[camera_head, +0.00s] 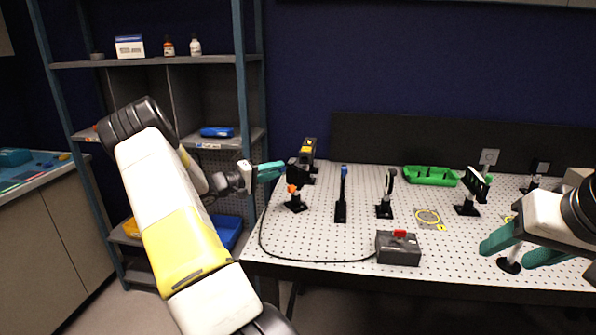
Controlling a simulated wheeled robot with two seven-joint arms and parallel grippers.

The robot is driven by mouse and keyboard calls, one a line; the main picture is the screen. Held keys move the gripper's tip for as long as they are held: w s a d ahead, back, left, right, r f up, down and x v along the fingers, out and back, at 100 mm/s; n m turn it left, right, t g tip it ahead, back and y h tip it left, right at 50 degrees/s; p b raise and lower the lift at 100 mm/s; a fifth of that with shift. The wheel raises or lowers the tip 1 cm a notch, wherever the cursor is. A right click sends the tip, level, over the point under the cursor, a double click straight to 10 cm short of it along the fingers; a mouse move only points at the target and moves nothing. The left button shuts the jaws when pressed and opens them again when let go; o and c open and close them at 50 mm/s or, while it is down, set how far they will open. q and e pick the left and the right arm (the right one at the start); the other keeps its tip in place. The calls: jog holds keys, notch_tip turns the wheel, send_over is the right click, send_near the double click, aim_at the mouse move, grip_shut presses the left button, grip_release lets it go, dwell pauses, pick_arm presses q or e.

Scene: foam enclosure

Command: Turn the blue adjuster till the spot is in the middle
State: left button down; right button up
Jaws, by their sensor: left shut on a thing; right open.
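My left gripper (271,172), with teal fingers, is shut at the left side of a black optical mount (295,166) on the perforated table. What lies between its fingertips is hidden, seemingly a small part of that mount. An orange knob (292,188) shows lower on the mount. A blue-topped piece (344,170) stands on a black post to its right, apart from the gripper. I cannot tell which blue part is the adjuster. No light spot can be made out.
A round lens holder (388,191), a dark framed plate (475,184), a green tray (430,176) and a yellow ring (428,216) are on the table (310,240). A grey box with a red switch (398,248) sits at the front, its cable looping left. Shelving (160,60) stands at left.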

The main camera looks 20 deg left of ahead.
pick_arm(q)
jog(key=shift+d+f, duration=0.1)
jog(key=c, duration=1.2)
grip_release()
jog(key=v, duration=0.7)
jog(key=shift+s+a, duration=0.3)
